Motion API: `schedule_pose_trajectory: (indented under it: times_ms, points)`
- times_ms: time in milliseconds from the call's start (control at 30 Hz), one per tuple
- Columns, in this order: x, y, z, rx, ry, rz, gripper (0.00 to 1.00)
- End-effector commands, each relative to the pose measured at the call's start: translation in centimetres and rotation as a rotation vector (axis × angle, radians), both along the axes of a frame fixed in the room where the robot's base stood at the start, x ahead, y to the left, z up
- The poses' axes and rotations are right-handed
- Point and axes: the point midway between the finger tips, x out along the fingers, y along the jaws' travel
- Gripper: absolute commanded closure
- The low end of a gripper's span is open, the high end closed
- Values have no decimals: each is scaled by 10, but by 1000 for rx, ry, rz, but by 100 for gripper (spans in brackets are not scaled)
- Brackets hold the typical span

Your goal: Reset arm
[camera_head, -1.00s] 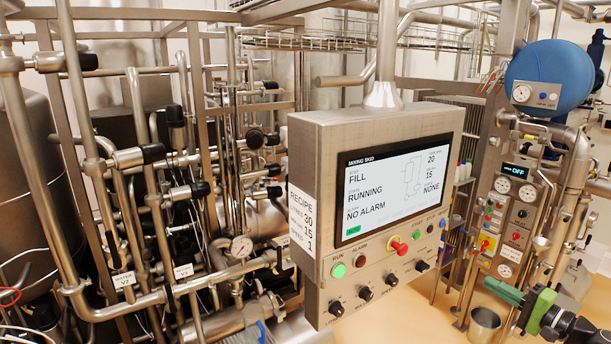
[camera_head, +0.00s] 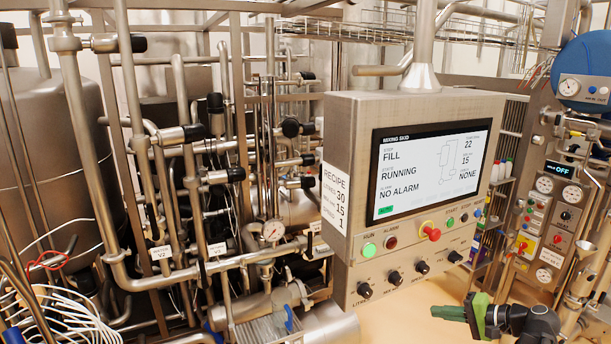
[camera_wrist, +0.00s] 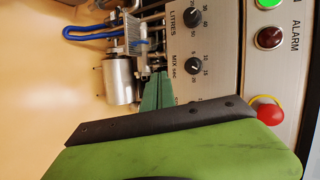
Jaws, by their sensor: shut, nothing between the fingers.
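My gripper (camera_head: 452,313) shows at the bottom right of the head view, its green fingers pointing left below the control panel (camera_head: 338,118). The fingers are shut and empty, apart from the panel's knobs. In the wrist view the dark green fingertips (camera_wrist: 157,92) are together in front of the panel's lower edge. The screen (camera_head: 425,172) reads FILL, RUNNING, NO ALARM, with 22 at the top right. The green RUN lamp (camera_head: 369,249) is lit and the red ALARM lamp (camera_head: 391,243) looks dark.
A red emergency button (camera_head: 430,231) and several black knobs (camera_head: 394,278) sit on the panel face. Pipes and valves (camera_head: 160,190) crowd the left. A blue vessel (camera_head: 588,75) and a second panel reading OFF (camera_head: 544,184) stand at the right. Loose white cables (camera_head: 65,318) lie bottom left.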

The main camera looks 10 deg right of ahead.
Motion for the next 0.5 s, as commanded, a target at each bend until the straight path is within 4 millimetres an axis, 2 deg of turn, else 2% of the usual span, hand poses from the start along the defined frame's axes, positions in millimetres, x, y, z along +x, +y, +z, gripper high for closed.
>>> schedule_pose_trajectory:
  times_ms: [33,133,200,300,400,500]
  points:
    - [13,35,-35,-44,54,72,100]
    - [28,102,-93,-169,183,223,100]
    - [33,148,-134,-279,269,335,100]
    - [31,207,-185,-453,374,489,100]
    - [24,255,-227,-643,453,628,100]
    - [17,289,-253,-818,502,734,100]
